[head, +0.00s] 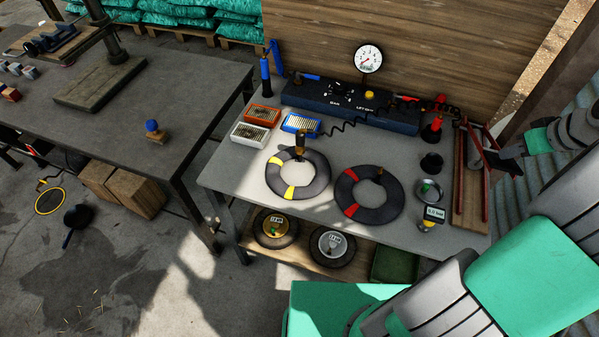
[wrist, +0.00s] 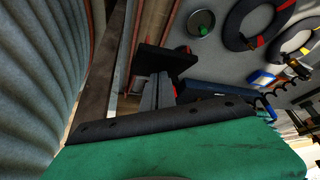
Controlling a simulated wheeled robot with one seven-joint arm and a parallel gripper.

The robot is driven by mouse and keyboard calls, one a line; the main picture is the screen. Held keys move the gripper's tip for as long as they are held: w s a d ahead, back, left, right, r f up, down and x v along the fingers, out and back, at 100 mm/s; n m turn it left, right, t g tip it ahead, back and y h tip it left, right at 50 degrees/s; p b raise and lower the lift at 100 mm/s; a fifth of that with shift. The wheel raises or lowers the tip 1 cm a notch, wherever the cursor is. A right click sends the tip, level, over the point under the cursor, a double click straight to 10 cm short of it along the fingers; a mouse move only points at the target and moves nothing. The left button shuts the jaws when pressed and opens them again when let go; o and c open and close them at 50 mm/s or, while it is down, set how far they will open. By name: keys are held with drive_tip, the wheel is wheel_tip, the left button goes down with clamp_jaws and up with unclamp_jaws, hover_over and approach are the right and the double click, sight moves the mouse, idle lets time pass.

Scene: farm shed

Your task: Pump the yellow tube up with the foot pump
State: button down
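The yellow tube (head: 318,182), a black ring with yellow bands, lies on the grey bench in the head view. A fitting stands at its back edge, where a coiled black hose ends. The foot pump (head: 459,187), with red bars on a wooden board, is at the bench's right end. Its red bars (wrist: 150,40) also show in the wrist view. My gripper (head: 503,160) is beside the pump's right side. In the wrist view my gripper (wrist: 158,88) has its grey fingers together, close to a black plate (wrist: 165,60) that looks like the pedal. Contact is unclear.
A tube with red bands (head: 369,211) lies right of the yellow one. A small display (head: 434,213) and a round grey dish (head: 430,190) are near the pump. A dial gauge (head: 368,58) stands behind a dark blue box (head: 330,98). Small trays (head: 250,134) are at left.

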sight(508, 164)
drive_tip(key=shift+s+a+f+b, duration=0.1)
drive_tip(key=shift+s+f+b, duration=0.1)
drive_tip(key=shift+f+b, duration=0.8)
drive_tip(key=shift+s+f+b, duration=0.15)
drive_tip(key=shift+f+b, duration=0.45)
drive_tip(key=shift+f, duration=0.7)
drive_tip(key=shift+s+f+b, duration=0.55)
drive_tip(key=shift+f+b, duration=1.75)
drive_tip(key=shift+f, duration=0.4)
drive_tip(key=r+p, duration=0.3)
drive_tip(key=r, duration=0.1)
drive_tip(key=w+r+p, duration=0.1)
drive_tip(key=r+p, duration=0.3)
drive_tip(key=r, duration=0.1)
drive_tip(key=w+r+p, duration=0.1)
drive_tip(key=r+p, duration=0.3)
drive_tip(key=shift+w+d+r, duration=0.15)
drive_tip(key=shift+d, duration=0.05)
wheel_tip(508, 164, up, 5)
drive_tip(key=p, duration=0.4)
